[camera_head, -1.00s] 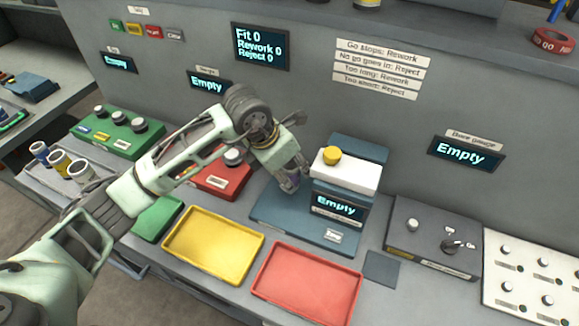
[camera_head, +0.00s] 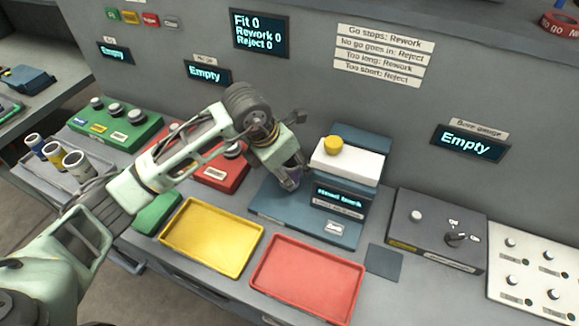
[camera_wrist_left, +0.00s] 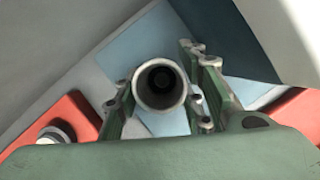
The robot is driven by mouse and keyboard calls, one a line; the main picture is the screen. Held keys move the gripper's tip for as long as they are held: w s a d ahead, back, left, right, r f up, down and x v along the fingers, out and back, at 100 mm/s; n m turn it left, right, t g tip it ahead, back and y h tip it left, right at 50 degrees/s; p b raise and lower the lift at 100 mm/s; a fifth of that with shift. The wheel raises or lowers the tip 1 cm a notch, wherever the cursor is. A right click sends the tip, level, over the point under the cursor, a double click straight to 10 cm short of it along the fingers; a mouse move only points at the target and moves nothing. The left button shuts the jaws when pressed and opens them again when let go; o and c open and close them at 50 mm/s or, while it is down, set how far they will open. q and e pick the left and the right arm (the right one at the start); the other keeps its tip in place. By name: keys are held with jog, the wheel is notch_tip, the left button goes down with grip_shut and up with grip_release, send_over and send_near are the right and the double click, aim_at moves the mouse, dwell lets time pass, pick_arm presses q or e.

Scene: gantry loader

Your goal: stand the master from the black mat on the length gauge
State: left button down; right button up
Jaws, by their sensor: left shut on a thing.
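My left gripper (camera_head: 290,179) is over the left part of the length gauge's blue base (camera_head: 268,205), beside its white head (camera_head: 347,163). In the left wrist view it is shut on a grey hollow cylinder (camera_wrist_left: 161,104), seen end-on between the fingers; this looks like the master. In the head view the gripper hides it, and I cannot tell whether it touches the base. The small black mat (camera_head: 384,263) is bare. My right gripper is not in view.
A yellow tray (camera_head: 211,270) and a red tray (camera_head: 306,317) lie empty in front of the gauge. A red block (camera_head: 228,176) with knobs is left of it. A grey bore gauge box (camera_head: 435,235) stands right. A wall panel rises behind.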

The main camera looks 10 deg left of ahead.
pick_arm(q)
jog(key=c, duration=1.2)
grip_release()
jog(key=shift+o, duration=0.8)
jog(key=shift+f, duration=0.1)
jog(key=v, duration=1.2)
jog(key=shift+a, duration=0.1)
